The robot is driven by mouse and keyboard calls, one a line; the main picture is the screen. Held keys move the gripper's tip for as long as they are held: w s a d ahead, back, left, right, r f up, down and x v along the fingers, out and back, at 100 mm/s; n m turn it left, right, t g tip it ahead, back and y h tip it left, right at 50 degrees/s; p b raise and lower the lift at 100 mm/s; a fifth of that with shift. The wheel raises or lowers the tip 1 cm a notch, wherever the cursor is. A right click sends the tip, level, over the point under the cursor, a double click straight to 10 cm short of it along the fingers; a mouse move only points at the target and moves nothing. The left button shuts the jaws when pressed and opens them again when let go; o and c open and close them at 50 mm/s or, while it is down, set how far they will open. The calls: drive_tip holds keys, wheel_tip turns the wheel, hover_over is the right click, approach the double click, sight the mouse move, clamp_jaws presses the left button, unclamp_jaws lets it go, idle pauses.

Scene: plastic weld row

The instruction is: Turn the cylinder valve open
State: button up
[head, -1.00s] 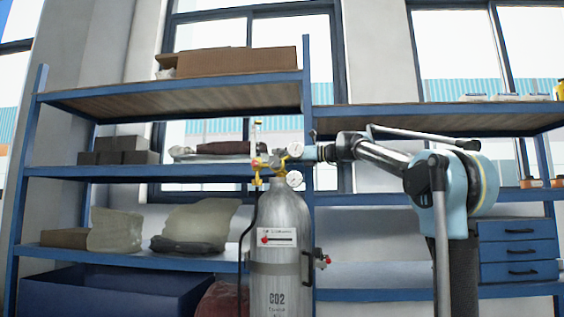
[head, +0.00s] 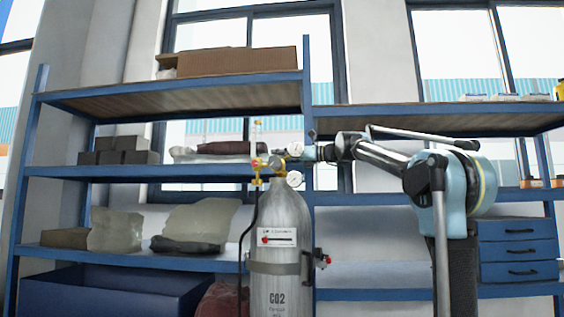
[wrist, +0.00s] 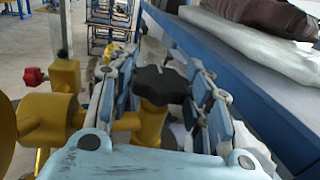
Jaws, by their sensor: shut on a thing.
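The grey CO2 cylinder (head: 281,230) stands upright in the middle of the head view. Its brass valve and regulator fittings (head: 262,164) and round gauges sit at its top. In the wrist view the black valve knob (wrist: 160,84) sits on a yellow valve body (wrist: 152,118). My gripper (wrist: 160,72) has a finger on each side of the knob and is shut on it. In the head view my gripper (head: 308,153) reaches the cylinder top from the right, and the knob is hidden there.
A red knob (wrist: 33,76) and brass regulator parts (wrist: 45,118) lie close to the left of my fingers. A blue shelf (wrist: 232,70) with wrapped bundles runs close on the right. Blue shelving (head: 170,88) with boxes stands behind the cylinder.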

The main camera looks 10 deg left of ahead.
drive_tip(key=shift+w+n+g, duration=0.2)
drive_tip(key=shift+n+g, duration=0.2)
drive_tip(key=shift+g, duration=0.3)
drive_tip(key=n+g, duration=0.1)
drive_tip(key=g, duration=0.1)
drive_tip(key=shift+n+g, duration=0.4)
drive_tip(key=shift+n+g+h, duration=0.4)
drive_tip(key=shift+n+g, duration=1.3)
drive_tip(key=shift+g, duration=0.9)
drive_tip(key=shift+s+g, duration=0.1)
drive_tip(key=shift+g, duration=0.2)
drive_tip(key=o, duration=1.1)
